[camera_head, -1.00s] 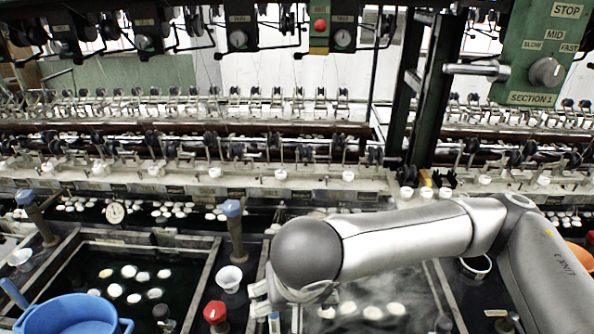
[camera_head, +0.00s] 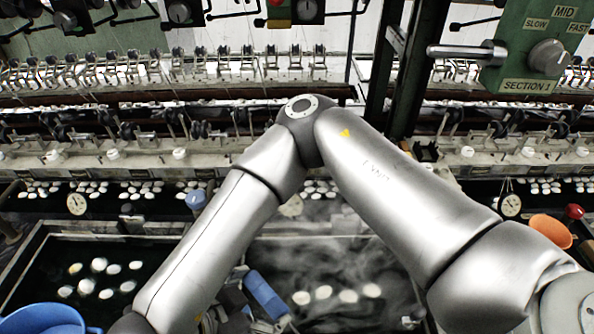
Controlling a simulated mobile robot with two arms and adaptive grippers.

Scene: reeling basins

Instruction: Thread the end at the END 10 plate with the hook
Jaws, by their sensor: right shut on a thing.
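My right arm comes in from the right, bends at the top and reaches down to the lower left. Its gripper (camera_head: 238,308) is low in the view, partly hidden by my forearm. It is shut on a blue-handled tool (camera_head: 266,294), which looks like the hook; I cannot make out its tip. The tool is in front of the near basins. I cannot read an END 10 plate; small plates along the machine's ledge are too small to read, and my arm covers part of that ledge. No thread end can be made out. My left gripper is not in view.
A left basin (camera_head: 40,240) and a steaming middle basin hold white cocoons (camera_head: 348,296). A blue bowl (camera_head: 45,320) is at lower left and an orange bowl (camera_head: 550,230) at right. A blue-capped lever (camera_head: 197,200) stands beside my forearm. The green SECTION 1 control box (camera_head: 530,50) hangs upper right.

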